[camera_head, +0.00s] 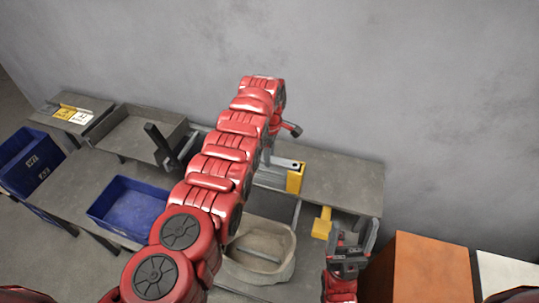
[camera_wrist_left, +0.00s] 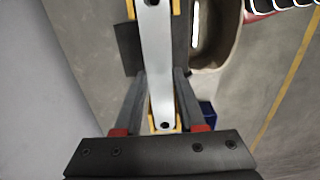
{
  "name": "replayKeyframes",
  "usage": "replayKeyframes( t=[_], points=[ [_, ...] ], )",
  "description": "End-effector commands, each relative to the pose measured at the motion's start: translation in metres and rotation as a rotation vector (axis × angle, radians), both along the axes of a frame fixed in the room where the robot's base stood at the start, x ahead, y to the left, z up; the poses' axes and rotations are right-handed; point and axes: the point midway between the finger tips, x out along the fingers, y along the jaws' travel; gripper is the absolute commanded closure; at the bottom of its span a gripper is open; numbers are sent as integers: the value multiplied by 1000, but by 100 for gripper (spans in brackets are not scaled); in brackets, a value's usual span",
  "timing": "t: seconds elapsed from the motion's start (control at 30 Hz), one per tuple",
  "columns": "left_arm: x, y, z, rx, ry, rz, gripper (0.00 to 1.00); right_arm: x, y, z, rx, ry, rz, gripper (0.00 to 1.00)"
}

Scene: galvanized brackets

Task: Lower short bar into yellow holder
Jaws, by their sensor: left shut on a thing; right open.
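A silver bar with holes (camera_wrist_left: 155,55) runs lengthwise between the fingers of my left gripper (camera_wrist_left: 160,80), which is shut on it. In the head view the bar's end (camera_head: 282,161) shows beside my red arm, at the yellow holder (camera_head: 295,181) on the grey table. Yellow parts of the holder show at both ends of the bar in the left wrist view (camera_wrist_left: 175,8). I cannot tell how deep the bar sits in it. My arm hides most of the left gripper in the head view. My right gripper (camera_head: 348,250) is open and empty, near the table's front edge.
A second yellow block (camera_head: 322,223) is at the table's front edge. A beige bin (camera_head: 284,262) holding a grey piece stands in front. A blue bin (camera_head: 118,218) and grey tray (camera_head: 125,150) are left; an orange box (camera_head: 430,270) is right. The table's right part is clear.

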Motion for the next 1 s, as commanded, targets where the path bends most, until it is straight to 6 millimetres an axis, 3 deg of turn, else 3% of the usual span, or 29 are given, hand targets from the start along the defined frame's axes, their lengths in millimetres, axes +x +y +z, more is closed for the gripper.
replayKeyframes(
  t=[0.03, 0.2, 0.67, 0.83, 1.0],
  points=[
    [0, 0, 0, 0, -1, 0, 57, 0, 0, 0, 0, 0, 0, 26],
    [0, 0, 0, 0, 0, 0, 26, 0, 0, 0, 0, 0, 0, 26],
    [1, -1, 9, -1, -4, -1, 26, 0, 0, 4, 0, 0, 0, 26],
    [0, -2, 32, -1, -2, -3, 26, 0, 0, 13, 0, 0, 0, 26],
    [1, -1, 64, -2, -6, 0, 26, 0, 0, -7, 0, 0, 0, 26]
  ],
)
